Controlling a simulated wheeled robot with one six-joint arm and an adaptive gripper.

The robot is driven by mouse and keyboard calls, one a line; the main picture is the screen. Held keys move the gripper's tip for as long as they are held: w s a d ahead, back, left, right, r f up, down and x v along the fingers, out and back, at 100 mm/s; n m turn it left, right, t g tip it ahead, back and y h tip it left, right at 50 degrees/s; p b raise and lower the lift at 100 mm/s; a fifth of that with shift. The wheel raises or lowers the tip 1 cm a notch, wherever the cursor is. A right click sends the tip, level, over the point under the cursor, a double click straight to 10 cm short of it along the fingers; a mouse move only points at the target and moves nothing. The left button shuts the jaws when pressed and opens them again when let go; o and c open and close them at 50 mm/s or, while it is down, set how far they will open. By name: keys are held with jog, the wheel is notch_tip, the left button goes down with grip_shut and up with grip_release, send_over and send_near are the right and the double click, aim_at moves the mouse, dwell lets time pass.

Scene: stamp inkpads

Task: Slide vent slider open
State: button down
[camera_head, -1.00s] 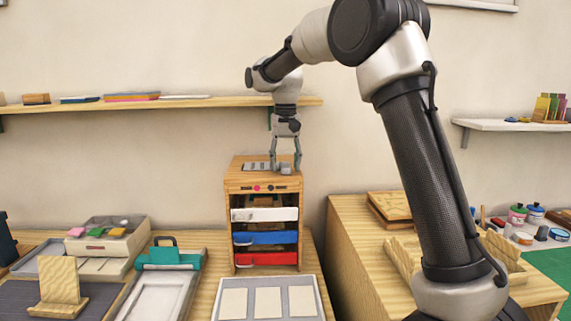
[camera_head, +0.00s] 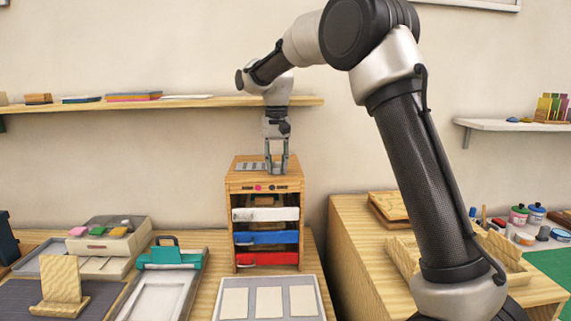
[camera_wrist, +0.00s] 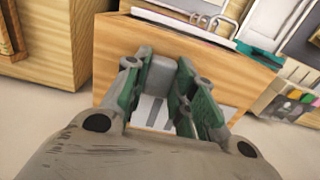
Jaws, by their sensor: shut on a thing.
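The vent (camera_head: 249,166) is a pale slotted plate on top of a small wooden cabinet (camera_head: 229,186). In the wrist view, its dark slots (camera_wrist: 152,113) show between my fingers. My gripper (camera_head: 276,170) points down over the right part of the cabinet top. In the wrist view, my gripper (camera_wrist: 160,68) is shut on a grey block, the vent slider (camera_wrist: 160,77), with a finger on each side. The fingers hide most of the slider in the head view. Part of the slotted plate shows left of the gripper.
The cabinet has white (camera_head: 265,214), blue (camera_head: 265,238) and red drawers (camera_head: 275,259). A wall shelf (camera_head: 200,102) runs behind my arm. A tray with pale tiles (camera_head: 223,316) lies in front. A wooden bench (camera_head: 345,240) stands to the right. The air left of the gripper is free.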

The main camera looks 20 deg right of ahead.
jog(key=shift+w+a, duration=0.1)
jog(key=shift+a, duration=0.5)
jog(key=c, duration=1.2)
grip_release()
jog(key=shift+o, duration=0.2)
notch_tip(320, 180, up, 12)
